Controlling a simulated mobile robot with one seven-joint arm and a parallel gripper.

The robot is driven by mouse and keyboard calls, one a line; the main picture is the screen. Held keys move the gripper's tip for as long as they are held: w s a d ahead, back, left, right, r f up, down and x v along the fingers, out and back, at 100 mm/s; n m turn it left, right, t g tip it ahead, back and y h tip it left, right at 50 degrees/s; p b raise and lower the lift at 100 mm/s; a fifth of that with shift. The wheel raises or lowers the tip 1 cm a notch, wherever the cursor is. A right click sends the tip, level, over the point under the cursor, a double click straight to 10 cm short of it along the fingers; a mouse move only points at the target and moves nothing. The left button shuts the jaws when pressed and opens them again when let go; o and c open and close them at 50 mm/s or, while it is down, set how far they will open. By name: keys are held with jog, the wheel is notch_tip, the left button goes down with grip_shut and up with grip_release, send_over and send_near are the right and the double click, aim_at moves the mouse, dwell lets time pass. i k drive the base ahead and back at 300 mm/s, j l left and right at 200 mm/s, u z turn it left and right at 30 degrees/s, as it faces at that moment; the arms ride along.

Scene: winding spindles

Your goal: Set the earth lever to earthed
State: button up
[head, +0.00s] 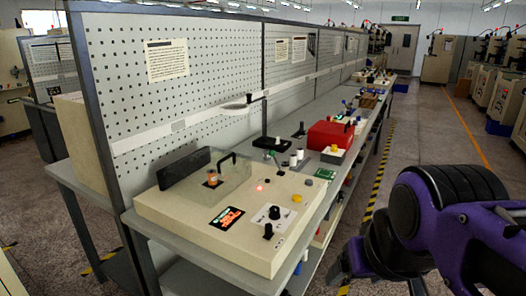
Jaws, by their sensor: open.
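A cream control box (165,213) stands on the near end of the bench. No readable label singles out the earth lever. A black knob on a white dial plate (274,212) is beside that handle. A red light (260,188) glows on top. My gripper (378,277) is at the lower right, open and empty, partly cut off by the frame and well apart from the box.
A clear cover (228,178) with a bent black handle is on the box, near a dark block (183,168). A red case (330,136) stands farther along the bench. A perforated panel (190,100) backs the bench. The aisle floor (425,130) is open.

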aim_at(272, 153)
jog(key=j, duration=0.45)
jog(key=k+j+z, duration=0.15)
jog(key=j, duration=0.25)
jog(key=j+z, duration=0.35)
jog(key=j, duration=0.65)
jog(key=i+j+z, duration=0.15)
jog(key=j, duration=0.2)
jog(key=i+j+z, duration=0.15)
jog(key=j, duration=0.2)
jog(key=i+j+z, duration=0.15)
jog(key=j, duration=0.25)
jog(key=k+j+z, duration=0.25)
jog(key=i+l+u, duration=0.2)
jog(key=i, duration=0.15)
jog(key=j, duration=0.1)
